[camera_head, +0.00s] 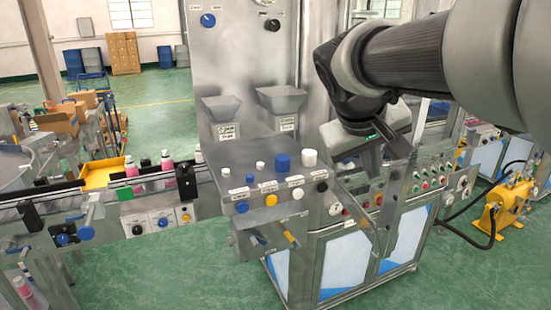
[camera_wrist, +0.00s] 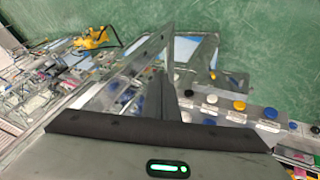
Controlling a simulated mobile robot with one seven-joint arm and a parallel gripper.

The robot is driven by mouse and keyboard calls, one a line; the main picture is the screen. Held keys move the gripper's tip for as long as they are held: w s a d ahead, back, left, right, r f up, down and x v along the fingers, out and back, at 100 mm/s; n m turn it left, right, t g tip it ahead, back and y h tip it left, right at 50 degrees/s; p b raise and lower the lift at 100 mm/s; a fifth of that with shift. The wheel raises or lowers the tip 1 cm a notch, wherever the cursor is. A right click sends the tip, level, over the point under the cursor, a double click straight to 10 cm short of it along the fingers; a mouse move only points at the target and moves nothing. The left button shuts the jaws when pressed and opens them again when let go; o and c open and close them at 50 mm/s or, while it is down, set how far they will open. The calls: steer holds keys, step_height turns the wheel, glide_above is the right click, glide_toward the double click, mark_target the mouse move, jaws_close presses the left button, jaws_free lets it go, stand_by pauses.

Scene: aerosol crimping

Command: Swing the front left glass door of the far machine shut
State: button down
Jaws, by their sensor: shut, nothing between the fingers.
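The machine with two grey hoppers stands in the middle of the head view. Its cabinet has blue-and-white glazed panels (camera_head: 348,262) low on the front; they also show in the wrist view (camera_wrist: 185,48). A slanted metal-framed clear pane (camera_wrist: 125,85) crosses the wrist view just left of my gripper (camera_wrist: 163,78); it looks like an open glass door, but I cannot tell which one. My gripper is shut and empty, its fingers pointing toward the machine front. Whether they touch the pane is unclear. In the head view my arm and hand hide part of the machine's right side.
A control shelf (camera_head: 262,172) with blue, white, yellow and black knobs juts out in front of the hoppers. A conveyor with pink bottles (camera_head: 167,160) and a yellow tray (camera_head: 103,172) lie left. A yellow pump (camera_head: 508,205) with black hoses stands right. Green floor is clear in front.

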glide_toward(393, 195)
step_height(393, 195, down, 3)
steer(key=a, duration=0.3)
steer(key=d, duration=0.1)
steer(key=w+d, duration=0.1)
steer(key=d, duration=0.1)
steer(key=w+d, duration=0.1)
steer(key=shift+d+f, duration=0.3)
